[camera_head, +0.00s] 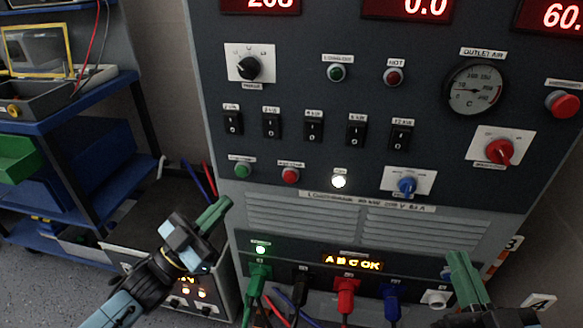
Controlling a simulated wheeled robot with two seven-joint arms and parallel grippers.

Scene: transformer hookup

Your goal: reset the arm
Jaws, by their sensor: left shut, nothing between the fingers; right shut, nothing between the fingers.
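My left gripper (216,213) is in the lower left of the head view, in front of the cabinet's lower left edge. Its green fingers are together and hold nothing. My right gripper (459,262) is at the lower right, in front of the lower part of the cabinet. Its green fingers are also together and empty. My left forearm comes in from the bottom left; most of my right arm is out of the picture. Neither gripper appears to hold any plug or knob.
A dark control cabinet (300,195) fills the middle and right, with switches, knobs and a gauge (476,88). Green (258,274), red (346,287) and blue (392,293) plugs sit along its bottom panel, below a lit display (352,263). A blue shelf (75,105) stands at left.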

